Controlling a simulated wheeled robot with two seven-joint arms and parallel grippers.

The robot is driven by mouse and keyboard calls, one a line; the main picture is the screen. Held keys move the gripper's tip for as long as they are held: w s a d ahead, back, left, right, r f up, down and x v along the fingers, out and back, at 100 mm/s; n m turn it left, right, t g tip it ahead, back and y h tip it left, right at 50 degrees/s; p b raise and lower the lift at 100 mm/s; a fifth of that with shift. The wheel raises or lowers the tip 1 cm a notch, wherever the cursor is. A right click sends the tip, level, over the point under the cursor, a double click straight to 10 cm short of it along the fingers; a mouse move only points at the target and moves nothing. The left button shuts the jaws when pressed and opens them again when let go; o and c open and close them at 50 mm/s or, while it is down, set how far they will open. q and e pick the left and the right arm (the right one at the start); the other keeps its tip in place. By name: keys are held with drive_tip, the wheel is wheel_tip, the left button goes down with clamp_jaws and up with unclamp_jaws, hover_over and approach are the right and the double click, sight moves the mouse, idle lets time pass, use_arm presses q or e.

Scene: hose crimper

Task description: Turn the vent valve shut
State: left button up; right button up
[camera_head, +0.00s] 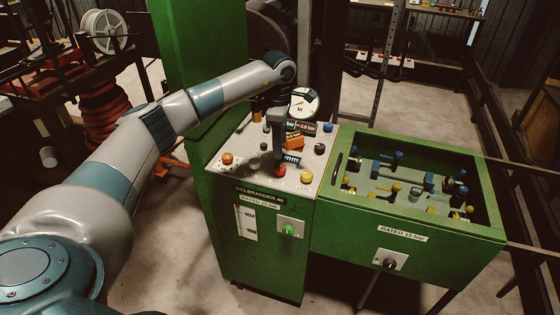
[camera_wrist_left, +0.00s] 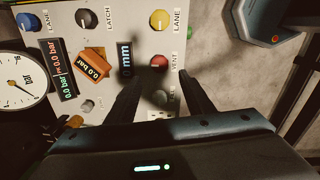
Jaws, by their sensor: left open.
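The vent valve is a red knob (camera_head: 279,171) at the front of the light control panel (camera_head: 245,152) on the green machine. It also shows in the left wrist view (camera_wrist_left: 159,61) beside the label "VENT". My left gripper (camera_head: 277,157) is above the panel, pointing down over the red knob. In the left wrist view its two dark fingers (camera_wrist_left: 161,77) are spread apart, with the red knob showing just past and between their tips. I cannot tell whether they touch it. My right gripper is in neither view.
A yellow knob (camera_head: 306,177) stands close to the right of the red one. Black (camera_head: 320,148) and blue (camera_head: 327,127) knobs, a dial gauge (camera_head: 304,102) and an orange display block (camera_head: 295,142) are farther back. A green bin (camera_head: 420,232) with several fittings adjoins the right.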

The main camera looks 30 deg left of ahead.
sight(280, 167)
use_arm(q)
drive_tip(key=f+p, duration=0.1)
drive_tip(key=f, duration=0.3)
drive_tip(key=f+p, duration=0.2)
drive_tip(key=f, duration=0.2)
drive_tip(key=shift+w+a, duration=0.1)
drive_tip(key=shift+w, duration=0.1)
drive_tip(key=shift+f, duration=0.75)
drive_tip(key=c, duration=1)
drive_tip(key=shift+c, duration=0.2)
